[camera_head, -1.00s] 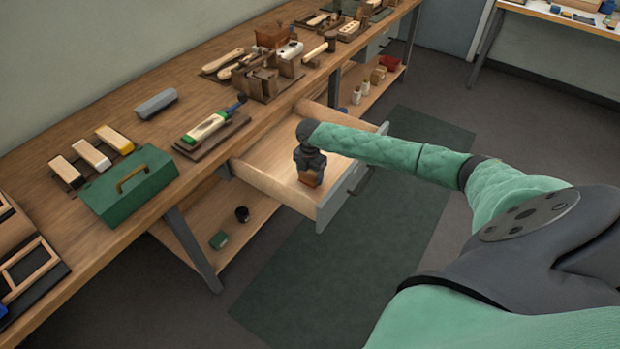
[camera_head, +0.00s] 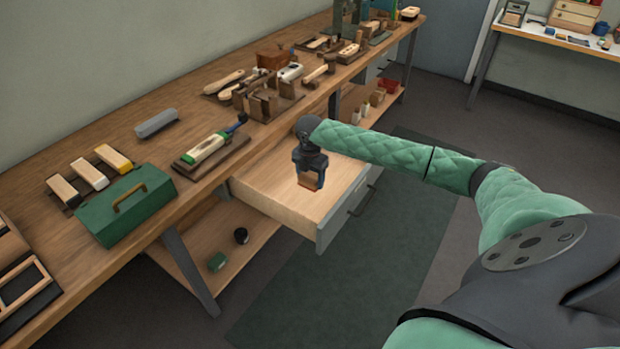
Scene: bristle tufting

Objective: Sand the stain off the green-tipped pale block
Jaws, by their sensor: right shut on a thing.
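The green-tipped pale block (camera_head: 207,147) lies on a dark wooden board (camera_head: 222,155) on the workbench, with a blue and dark fitting at its far end. A stain on it is too small to make out. My right gripper (camera_head: 310,182) is over the open drawer (camera_head: 275,185), to the right of the block and apart from it. It points down and is shut on a small orange-brown block (camera_head: 308,184), mostly hidden between the fingers. It appears to be held above the drawer floor. My left gripper is not in view.
A green toolbox (camera_head: 125,208) and several pale blocks with coloured ends (camera_head: 90,174) sit at the left of the bench (camera_head: 120,130). A grey block (camera_head: 157,123) lies behind. Wooden fixtures (camera_head: 262,102) stand farther along. The drawer juts out over the lower shelf.

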